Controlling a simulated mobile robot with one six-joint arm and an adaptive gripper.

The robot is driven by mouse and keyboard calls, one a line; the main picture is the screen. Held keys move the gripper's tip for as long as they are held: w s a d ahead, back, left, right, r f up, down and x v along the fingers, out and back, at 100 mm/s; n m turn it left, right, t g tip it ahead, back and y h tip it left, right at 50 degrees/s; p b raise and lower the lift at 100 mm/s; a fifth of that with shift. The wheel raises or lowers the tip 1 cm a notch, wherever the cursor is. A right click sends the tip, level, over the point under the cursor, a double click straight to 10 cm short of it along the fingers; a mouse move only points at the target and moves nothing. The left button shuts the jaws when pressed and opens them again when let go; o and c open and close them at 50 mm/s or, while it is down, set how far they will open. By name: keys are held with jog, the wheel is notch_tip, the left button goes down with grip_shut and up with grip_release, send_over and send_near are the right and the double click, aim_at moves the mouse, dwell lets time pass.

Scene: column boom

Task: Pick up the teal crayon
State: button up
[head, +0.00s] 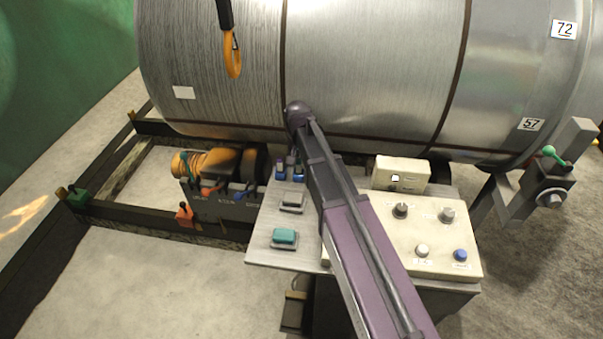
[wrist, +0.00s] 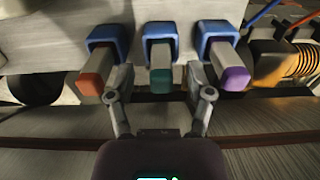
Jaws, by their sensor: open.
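The teal crayon (wrist: 160,78) is a short block-like stick with a grey body and a teal end. It sits in a blue holder (wrist: 158,32) in the middle of a row in the wrist view. My gripper (wrist: 157,82) is open, with one finger on each side of the teal crayon in that view. I cannot tell whether either finger touches it. In the head view my arm covers most of the row, and I cannot make out the teal crayon there.
An orange-red crayon (wrist: 92,80) and a purple crayon (wrist: 234,76) stand in holders on either side, close to my fingers. In the head view, a teal block (head: 285,236) lies on the grey panel (head: 262,252). A large metal drum (head: 370,70) stands behind, with a control box (head: 440,215) to the right.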

jog(key=shift+f+b, duration=0.3)
jog(key=shift+f, duration=0.25)
grip_shut()
